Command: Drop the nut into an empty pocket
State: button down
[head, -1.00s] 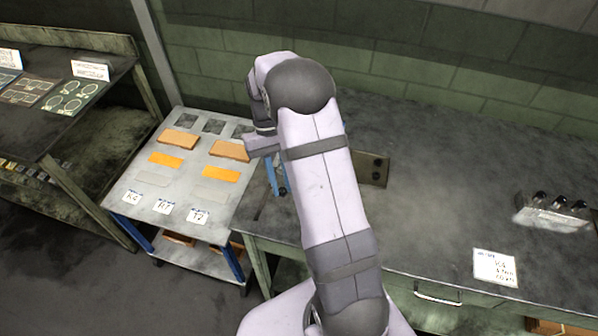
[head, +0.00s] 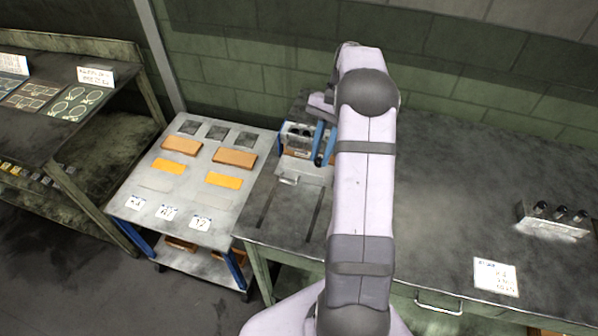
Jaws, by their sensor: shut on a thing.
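I cannot tell which openings are pockets, or whether any is empty.
A side table (head: 150,190) with orange and brown blocks stands left. A rack with dark knobs (head: 553,222) and a white card (head: 495,276) are at right. The bench middle is clear.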

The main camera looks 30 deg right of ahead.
jog(key=w+d+r+m+t, duration=0.1)
jog(key=d+m+t, duration=0.1)
jog(key=m, duration=0.3)
jog(key=w+d+r+m+t, duration=0.1)
jog(key=w+d+r+m, duration=0.1)
jog(key=m, duration=0.2)
jog(key=w+d+r+m+t, duration=0.1)
jog(key=w+d+m+t, duration=0.1)
jog(key=m, duration=0.3)
jog(key=shift+d+r+m+t+h, duration=0.3)
jog(key=shift+d+h, duration=0.1)
jog(key=shift+d, duration=0.05)
jog(key=shift+w+d+r+m+t+h, duration=0.25)
jog(key=shift+m+h, duration=0.15)
jog(key=shift+m, duration=0.75)
jog(key=shift+w+d+r+m+t+h, duration=0.2)
jog(key=shift+w+m+h, duration=0.15)
jog(key=shift+m, duration=0.75)
jog(key=shift+w+d+r+m+t+h, duration=0.25)
jog(key=shift+m+h, duration=0.2)
jog(key=shift+m, duration=0.7)
jog(key=shift+f, duration=0.15)
notch_tip(320, 180, down, 5)
jog(key=b, duration=0.5)
jog(key=shift+p, duration=0.7)
jog(key=shift+f, duration=0.7)
